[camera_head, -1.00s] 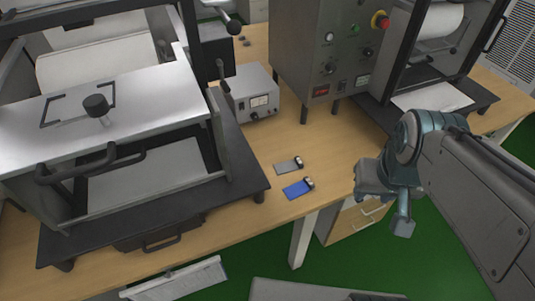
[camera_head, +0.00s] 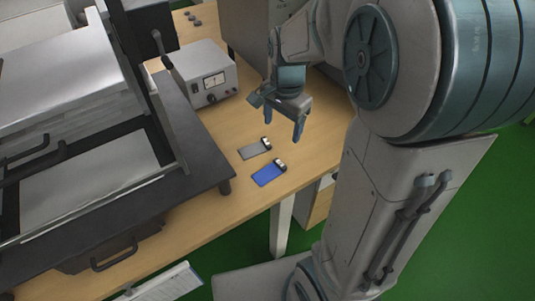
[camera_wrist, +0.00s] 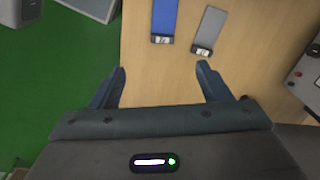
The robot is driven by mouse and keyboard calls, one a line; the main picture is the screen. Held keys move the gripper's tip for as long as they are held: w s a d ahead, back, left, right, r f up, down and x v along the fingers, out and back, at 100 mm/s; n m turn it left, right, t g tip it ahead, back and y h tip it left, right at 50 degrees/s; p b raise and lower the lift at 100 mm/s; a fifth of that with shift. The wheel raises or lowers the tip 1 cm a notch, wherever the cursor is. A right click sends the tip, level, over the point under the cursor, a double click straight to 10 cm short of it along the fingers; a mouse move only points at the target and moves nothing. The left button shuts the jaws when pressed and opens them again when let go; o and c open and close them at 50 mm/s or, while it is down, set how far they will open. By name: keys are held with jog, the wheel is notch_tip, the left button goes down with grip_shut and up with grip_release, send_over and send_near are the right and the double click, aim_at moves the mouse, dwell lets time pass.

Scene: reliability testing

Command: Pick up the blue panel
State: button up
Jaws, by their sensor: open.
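The blue panel (camera_head: 267,174) lies flat on the wooden table near its front edge, with a small metal clip at one end. It also shows at the top of the wrist view (camera_wrist: 164,18), its far end cut off by the frame. A grey panel (camera_head: 253,150) of similar shape lies just beside it, and it appears to its right in the wrist view (camera_wrist: 211,27).
A small power supply box (camera_head: 205,76) with a dial stands behind the panels. A large framed machine on a dark base (camera_head: 200,185) stands to the left. The table (camera_head: 222,205) is bare around the panels, and its front edge drops to a green floor (camera_head: 240,245).

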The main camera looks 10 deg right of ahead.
notch_tip(320, 180, down, 4)
jog(key=w+m, duration=0.2)
jog(key=b, duration=0.2)
send_over(280, 163)
jog(key=shift+g, duration=0.3)
jog(key=f, duration=0.6)
jog(key=shift+w+f, duration=0.2)
jog(key=shift+f, duration=0.2)
jog(key=shift+s+f, duration=0.2)
jog(key=shift+f, duration=2.9)
jog(key=c, duration=1.1)
jog(key=shift+o, duration=0.2)
jog(key=shift+r, duration=0.1)
